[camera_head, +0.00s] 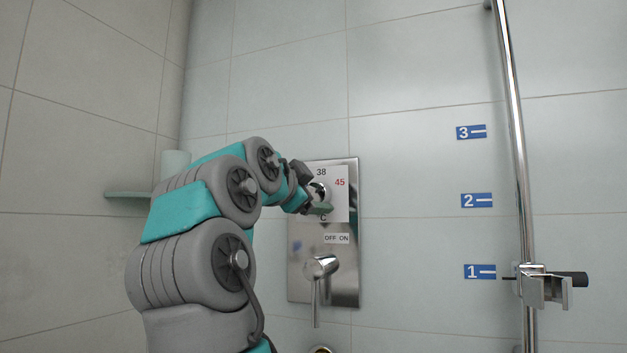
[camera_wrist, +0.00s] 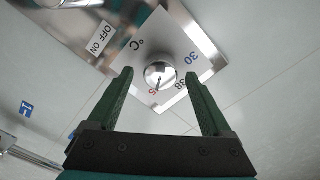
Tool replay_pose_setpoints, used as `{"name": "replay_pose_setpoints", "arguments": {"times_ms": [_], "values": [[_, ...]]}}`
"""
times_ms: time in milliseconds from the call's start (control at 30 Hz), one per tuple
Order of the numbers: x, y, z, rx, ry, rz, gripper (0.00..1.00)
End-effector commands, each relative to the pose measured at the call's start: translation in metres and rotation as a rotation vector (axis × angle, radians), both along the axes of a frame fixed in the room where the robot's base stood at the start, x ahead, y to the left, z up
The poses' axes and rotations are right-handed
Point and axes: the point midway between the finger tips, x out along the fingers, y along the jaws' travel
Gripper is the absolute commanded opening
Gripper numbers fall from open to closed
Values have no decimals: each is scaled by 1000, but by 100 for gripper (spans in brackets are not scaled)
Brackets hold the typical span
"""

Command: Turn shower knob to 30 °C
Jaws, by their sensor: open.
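The round chrome shower knob (camera_wrist: 160,73) sits on a white dial plate on the wall panel, marked °C, 30, 38 and 45. In the wrist view a dark line on the knob points toward the 45 mark (camera_wrist: 153,90); the 30 mark (camera_wrist: 193,57) is on the right. My gripper (camera_wrist: 158,76) is open, with one green finger on each side of the knob and visible gaps in that view. In the head view my gripper (camera_head: 314,190) is at the dial and partly covers the knob (camera_head: 321,192); the 30 mark is hidden there. Contact cannot be told.
Below the dial on the same metal panel (camera_head: 348,275) is a lever handle (camera_head: 318,268) hanging down, under an OFF ON label (camera_head: 337,239). To the right is a vertical rail (camera_head: 516,130) with a holder (camera_head: 543,287). A small shelf (camera_head: 127,195) is at left.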

Motion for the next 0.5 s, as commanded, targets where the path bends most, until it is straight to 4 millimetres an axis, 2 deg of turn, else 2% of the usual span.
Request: {"name": "replay_pose_setpoints", "arguments": {"times_ms": [100,333,367,500], "values": [[10,-3,-1,1,2,2,84],[12,-4,-1,0,1,3,84],[12,-4,-1,0,1,3,83],[11,-4,-1,0,0,2,67]]}}
